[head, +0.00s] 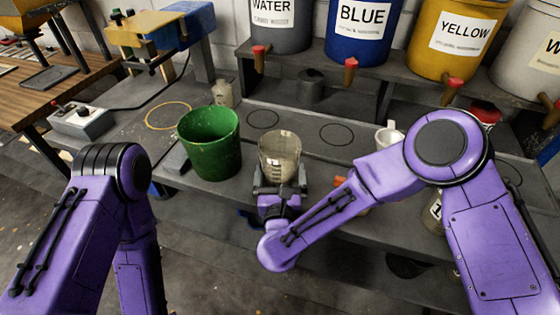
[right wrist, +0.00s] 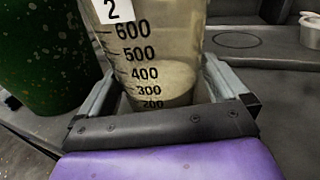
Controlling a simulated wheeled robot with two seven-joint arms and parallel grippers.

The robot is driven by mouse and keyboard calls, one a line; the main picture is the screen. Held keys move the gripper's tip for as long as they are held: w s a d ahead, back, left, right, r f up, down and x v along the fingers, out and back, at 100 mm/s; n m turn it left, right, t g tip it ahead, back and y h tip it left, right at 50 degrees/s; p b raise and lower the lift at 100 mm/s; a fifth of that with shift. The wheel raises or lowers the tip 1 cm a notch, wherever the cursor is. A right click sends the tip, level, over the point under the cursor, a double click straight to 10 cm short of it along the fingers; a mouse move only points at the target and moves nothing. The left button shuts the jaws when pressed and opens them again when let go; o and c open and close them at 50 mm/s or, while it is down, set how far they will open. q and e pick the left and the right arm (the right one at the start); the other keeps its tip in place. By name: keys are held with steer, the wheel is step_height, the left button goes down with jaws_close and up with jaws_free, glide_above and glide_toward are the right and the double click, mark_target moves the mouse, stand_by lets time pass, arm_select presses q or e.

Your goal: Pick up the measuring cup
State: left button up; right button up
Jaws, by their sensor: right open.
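The measuring cup (head: 280,152) is a clear, greyish, tapered cup standing upright on the dark workbench. In the right wrist view the cup (right wrist: 150,60) shows black graduations and a white label with a 2. My right gripper (head: 279,186) is open at the near side of the cup. In the right wrist view its fingers (right wrist: 165,95) reach along both sides of the cup, around its lower part. I cannot tell whether either finger touches it. The left arm comes in at the left of the head view, but its gripper is out of view.
A green bucket (head: 209,145) stands close to the left of the cup. Large containers labelled WATER (head: 280,22), BLUE (head: 361,28) and YELLOW (head: 455,38) stand on a shelf behind, with taps below. A white mug (head: 388,136) stands to the right. The bench between cup and shelf is clear.

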steer(key=c, duration=1)
steer(key=shift+r, duration=0.1)
